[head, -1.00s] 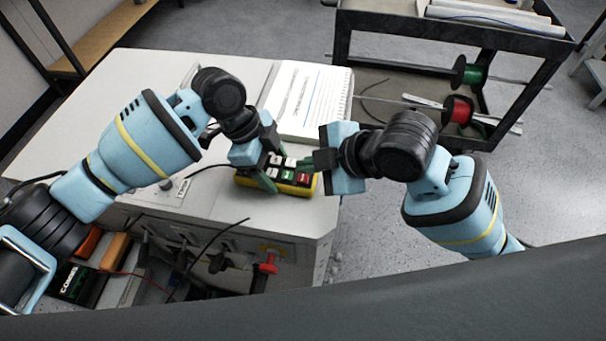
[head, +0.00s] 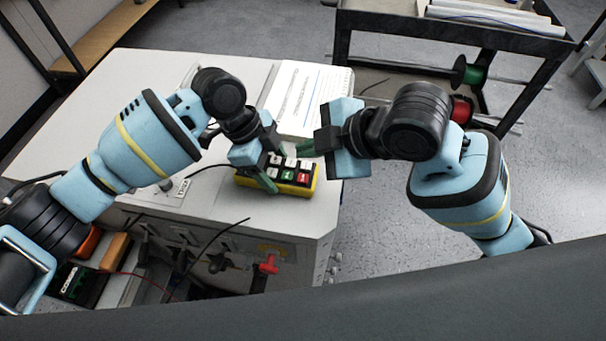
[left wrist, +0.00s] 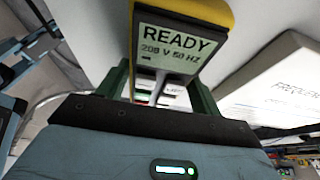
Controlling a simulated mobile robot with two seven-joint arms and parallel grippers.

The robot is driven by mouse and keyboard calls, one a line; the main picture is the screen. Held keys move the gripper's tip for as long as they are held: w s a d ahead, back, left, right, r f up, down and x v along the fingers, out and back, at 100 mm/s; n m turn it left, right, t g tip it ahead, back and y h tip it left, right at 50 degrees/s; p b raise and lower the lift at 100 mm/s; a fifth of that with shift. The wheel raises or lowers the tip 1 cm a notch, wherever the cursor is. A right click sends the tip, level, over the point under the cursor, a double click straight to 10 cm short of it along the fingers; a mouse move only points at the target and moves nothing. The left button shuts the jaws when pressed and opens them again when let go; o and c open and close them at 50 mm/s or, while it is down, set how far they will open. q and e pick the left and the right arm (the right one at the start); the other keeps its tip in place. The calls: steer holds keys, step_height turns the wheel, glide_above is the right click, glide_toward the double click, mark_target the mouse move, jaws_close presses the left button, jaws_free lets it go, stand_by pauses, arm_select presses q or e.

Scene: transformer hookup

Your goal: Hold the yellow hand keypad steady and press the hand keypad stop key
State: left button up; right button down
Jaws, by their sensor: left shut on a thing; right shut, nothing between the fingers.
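The yellow hand keypad (head: 309,190) lies on the cabinet top near its front right corner. It has white keys, green keys and a red key on its dark face. My left gripper (head: 272,170) is shut on the keypad from its left side, with green fingers.
A dark cart (head: 440,35) with a green spool (head: 470,72) stands at the back right. A red connector (head: 268,264) sits on the cabinet's front.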

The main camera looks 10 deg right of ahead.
stand_by(0.3)
arm_select(q)
steer(key=o, duration=1.3)
steer(key=shift+o, duration=0.2)
steer(key=v, duration=1.2)
steer(key=shift+s, duration=0.1)
